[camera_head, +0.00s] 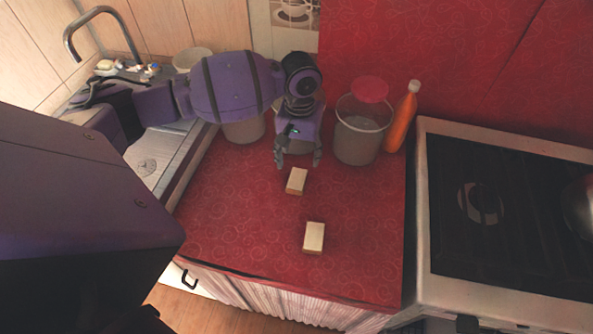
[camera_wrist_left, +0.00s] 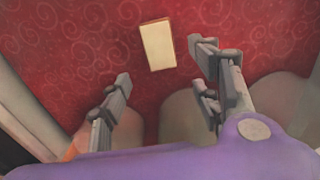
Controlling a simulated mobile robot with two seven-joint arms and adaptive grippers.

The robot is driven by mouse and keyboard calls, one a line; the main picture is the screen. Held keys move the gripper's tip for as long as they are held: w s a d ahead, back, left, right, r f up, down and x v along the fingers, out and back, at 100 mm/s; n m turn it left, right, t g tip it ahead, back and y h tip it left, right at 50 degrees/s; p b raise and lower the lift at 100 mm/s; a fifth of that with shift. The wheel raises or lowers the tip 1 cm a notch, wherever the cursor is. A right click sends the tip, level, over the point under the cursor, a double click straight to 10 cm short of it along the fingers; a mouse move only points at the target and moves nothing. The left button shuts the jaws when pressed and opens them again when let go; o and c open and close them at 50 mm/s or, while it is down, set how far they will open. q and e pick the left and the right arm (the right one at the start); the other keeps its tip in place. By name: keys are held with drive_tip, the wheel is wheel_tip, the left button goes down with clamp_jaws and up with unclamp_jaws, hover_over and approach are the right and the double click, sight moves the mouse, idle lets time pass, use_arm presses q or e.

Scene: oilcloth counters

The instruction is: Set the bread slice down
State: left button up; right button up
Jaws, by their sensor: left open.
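Two pale bread slices with brown edges lie flat on the red counter (camera_head: 229,215). One slice (camera_head: 296,181) is near the middle, and the other slice (camera_head: 314,237) lies closer to the front edge. My left gripper (camera_head: 298,163) is open and empty, just behind the middle slice, with its fingers apart. In the left wrist view one slice (camera_wrist_left: 158,45) lies beyond the open left gripper (camera_wrist_left: 163,75), with nothing between the fingers. I cannot tell how high the fingers are above the counter. My right gripper is not in view.
A grey container (camera_head: 358,134) with a red disc above it and an orange bottle (camera_head: 402,122) stand right of the gripper. Another container (camera_head: 243,130) stands behind left. A sink (camera_head: 148,165) is left and a stove (camera_head: 506,215) right. The counter's front left is clear.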

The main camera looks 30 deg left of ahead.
sight(298, 175)
use_arm(q)
drive_tip(key=f, duration=0.8)
drive_tip(key=shift+s, duration=0.2)
drive_tip(key=shift+r, duration=0.1)
drive_tip(key=shift+c, duration=0.5)
drive_tip(key=c, duration=1)
drive_tip(key=shift+r, duration=0.1)
